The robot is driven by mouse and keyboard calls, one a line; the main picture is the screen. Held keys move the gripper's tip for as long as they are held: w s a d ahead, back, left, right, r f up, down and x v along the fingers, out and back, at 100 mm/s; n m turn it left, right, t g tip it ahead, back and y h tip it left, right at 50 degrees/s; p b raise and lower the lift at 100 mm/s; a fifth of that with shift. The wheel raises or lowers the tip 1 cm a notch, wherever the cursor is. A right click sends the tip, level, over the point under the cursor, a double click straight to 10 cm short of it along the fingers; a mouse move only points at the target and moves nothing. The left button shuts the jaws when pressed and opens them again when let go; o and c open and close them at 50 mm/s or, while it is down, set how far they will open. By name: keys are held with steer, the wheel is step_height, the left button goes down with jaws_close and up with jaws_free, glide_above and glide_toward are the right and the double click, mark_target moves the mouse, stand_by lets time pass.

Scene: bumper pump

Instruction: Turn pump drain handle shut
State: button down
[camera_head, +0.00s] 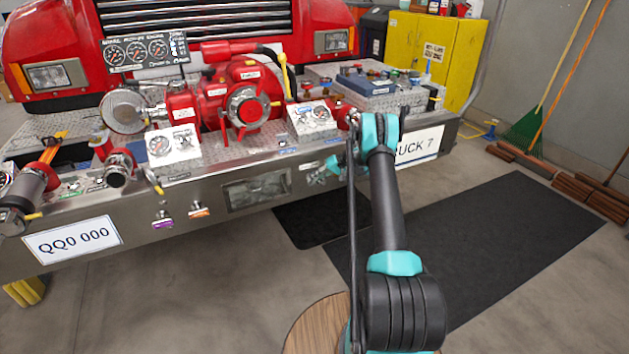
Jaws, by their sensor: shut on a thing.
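The red pump (245,95) with its valves and gauges sits on the truck's metal bumper (120,205). My arm reaches up from the lower right to the bumper's right half. My gripper (322,170) shows small and teal at the bumper's front face, left of the thin black bar. It is shut on a small part there, which I take for the drain handle; the fingers and my arm mostly hide it. The handle's exact angle cannot be told.
A purple knob (162,219) and an orange knob (198,209) stick out of the bumper front, left of my gripper. Gauge panels (312,118) stand on top. Black mats (510,240) lie on the floor. A yellow cabinet (425,45) stands behind at right.

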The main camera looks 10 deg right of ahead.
steer(key=c, duration=1.6)
jaws_free()
steer(key=v, duration=0.7)
steer(key=shift+d+r, duration=0.15)
steer(key=shift+r, duration=0.05)
